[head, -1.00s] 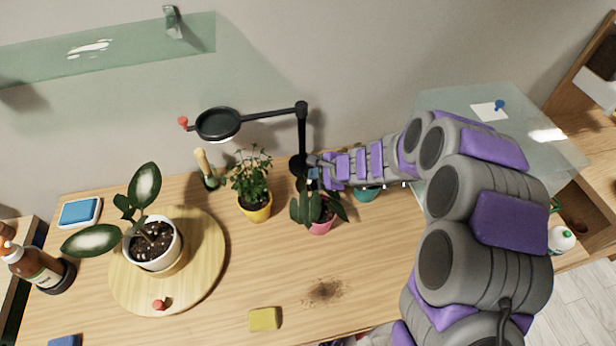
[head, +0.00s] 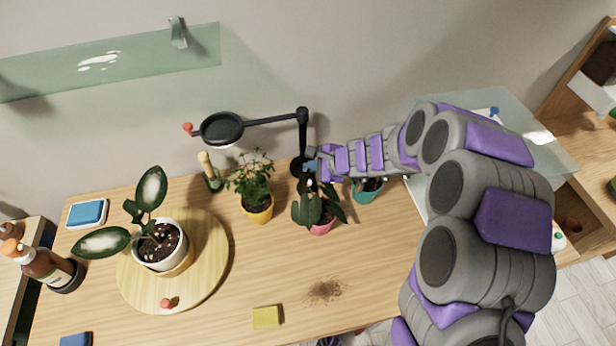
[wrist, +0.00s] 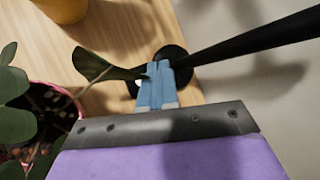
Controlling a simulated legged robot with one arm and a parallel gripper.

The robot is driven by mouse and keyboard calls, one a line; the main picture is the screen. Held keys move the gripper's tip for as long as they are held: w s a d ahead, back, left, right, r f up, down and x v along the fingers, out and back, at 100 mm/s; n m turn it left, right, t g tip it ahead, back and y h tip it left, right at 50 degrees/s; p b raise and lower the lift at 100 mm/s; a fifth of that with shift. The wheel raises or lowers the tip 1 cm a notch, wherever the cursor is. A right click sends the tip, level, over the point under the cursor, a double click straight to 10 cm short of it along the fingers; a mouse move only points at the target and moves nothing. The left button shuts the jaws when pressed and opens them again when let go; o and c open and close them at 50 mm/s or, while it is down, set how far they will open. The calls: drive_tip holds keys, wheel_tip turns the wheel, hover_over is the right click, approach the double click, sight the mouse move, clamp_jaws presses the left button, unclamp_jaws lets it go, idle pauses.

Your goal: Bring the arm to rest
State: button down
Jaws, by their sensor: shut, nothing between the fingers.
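My arm, purple and grey, reaches in from the right in the head view. My gripper (head: 310,166) is above the back of the table, close to the black lamp post and just above the plant in the pink pot (head: 321,222). In the wrist view its blue fingers (wrist: 158,78) are together with nothing between them. A leaf of that plant lies beside the fingertips, and I cannot tell whether it touches them. The black base of the magnifier lamp (wrist: 172,60) shows behind the fingers.
A magnifier lamp (head: 303,140) stands at the back. A yellow pot (head: 259,213) and a teal pot (head: 366,193) flank the pink one. A white pot (head: 163,247) stands on a round wooden board (head: 208,275). A yellow sponge (head: 265,317) lies near spilled soil (head: 325,291). The front middle is mostly clear.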

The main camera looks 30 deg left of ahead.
wheel_tip(320, 180, up, 2)
drive_tip(key=shift+r+p, duration=0.1)
drive_tip(key=shift+p, duration=0.5)
drive_tip(key=s+d+r+n+g+h, duration=0.1)
drive_tip(key=s+d+r+n+g, duration=0.1)
drive_tip(key=s+d+r+n, duration=0.75)
drive_tip(key=s+d+r+h, duration=0.2)
drive_tip(key=s+d, duration=0.5)
drive_tip(key=d, duration=0.3)
drive_tip(key=s+d+r+h, duration=0.2)
drive_tip(key=s+d+h, duration=0.1)
drive_tip(key=s+d, duration=0.4)
drive_tip(key=s+d+r+n+g+h, duration=0.1)
drive_tip(key=s+d+r+h, duration=0.1)
drive_tip(key=s+d, duration=0.6)
drive_tip(key=d+h, duration=0.1)
drive_tip(key=d, duration=0.4)
drive_tip(key=shift+d+r, duration=0.2)
drive_tip(key=shift+d, duration=0.05)
